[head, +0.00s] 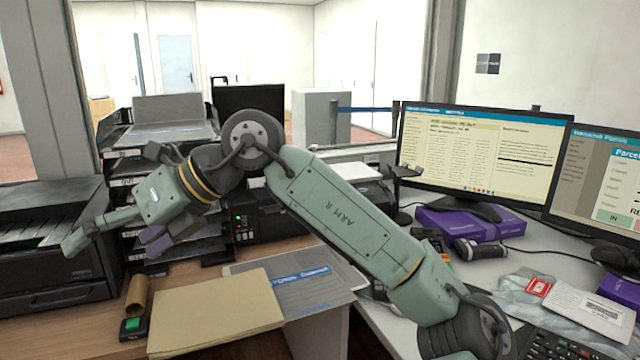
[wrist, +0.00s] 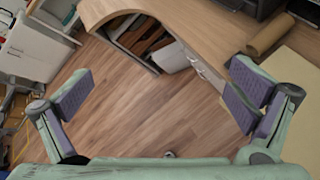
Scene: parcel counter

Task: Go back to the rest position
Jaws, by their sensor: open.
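My green-grey arm reaches across the head view from the lower right up to the left. My gripper (head: 112,240) hangs at the left, in front of the black letter trays and the black printer. In the wrist view my gripper (wrist: 160,92) shows its two purple-padded fingers spread wide apart. Nothing is between them, only the wooden floor (wrist: 150,110) below. It appears to hang past the counter edge (wrist: 190,50), in the air.
Below the arm lie a tan envelope (head: 215,310), a cardboard tube (head: 137,295) and a green-topped stamp pad (head: 132,326). Black printers (head: 55,260) stand left. Two monitors (head: 480,150), a purple box (head: 470,228) and a grey mailing bag (head: 530,290) are right.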

